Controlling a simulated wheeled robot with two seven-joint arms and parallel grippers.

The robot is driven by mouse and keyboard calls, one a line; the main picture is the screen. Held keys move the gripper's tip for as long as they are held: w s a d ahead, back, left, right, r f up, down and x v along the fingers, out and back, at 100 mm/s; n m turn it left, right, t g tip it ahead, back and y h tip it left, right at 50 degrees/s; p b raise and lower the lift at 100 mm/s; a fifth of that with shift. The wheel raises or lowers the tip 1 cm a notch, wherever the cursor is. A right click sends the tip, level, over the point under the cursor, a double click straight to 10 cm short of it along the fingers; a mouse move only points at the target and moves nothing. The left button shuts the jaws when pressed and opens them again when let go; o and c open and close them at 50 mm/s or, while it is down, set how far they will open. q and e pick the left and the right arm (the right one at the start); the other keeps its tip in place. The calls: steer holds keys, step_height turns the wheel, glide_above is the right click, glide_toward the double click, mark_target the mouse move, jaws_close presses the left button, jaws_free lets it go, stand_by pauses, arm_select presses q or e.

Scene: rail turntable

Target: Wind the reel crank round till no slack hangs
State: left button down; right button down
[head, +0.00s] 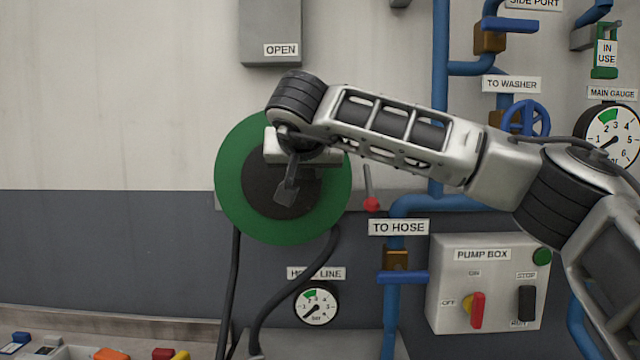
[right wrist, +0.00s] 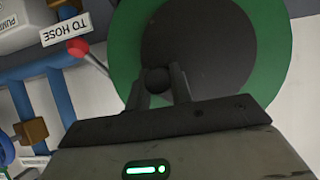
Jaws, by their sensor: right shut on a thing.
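The green hose reel (head: 228,190) with its dark hub is mounted on the wall left of centre in the head view. It fills much of the right wrist view (right wrist: 265,50). Black hose (head: 290,283) hangs below the reel in two strands. My right gripper (head: 288,190) is in front of the hub and hides part of it. In the right wrist view its fingers (right wrist: 158,88) are shut on a dark round crank knob (right wrist: 156,78). The rest of the crank is hard to make out against the dark hub. My left gripper is out of view.
A red-knobbed lever (head: 371,204) sticks out close to the reel's right. Blue pipes (head: 440,120) and the pump box (head: 488,284) stand further right. The hose line gauge (head: 315,305) is below the reel. Bare wall (head: 110,110) lies to the left.

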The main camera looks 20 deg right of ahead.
steer(key=shift+a+r, duration=0.15)
steer(key=shift+r, duration=0.1)
steer(key=shift+w+a+r, duration=0.1)
steer(key=shift+a+r, duration=0.2)
steer(key=shift+r, duration=0.2)
steer(key=shift+a, duration=0.2)
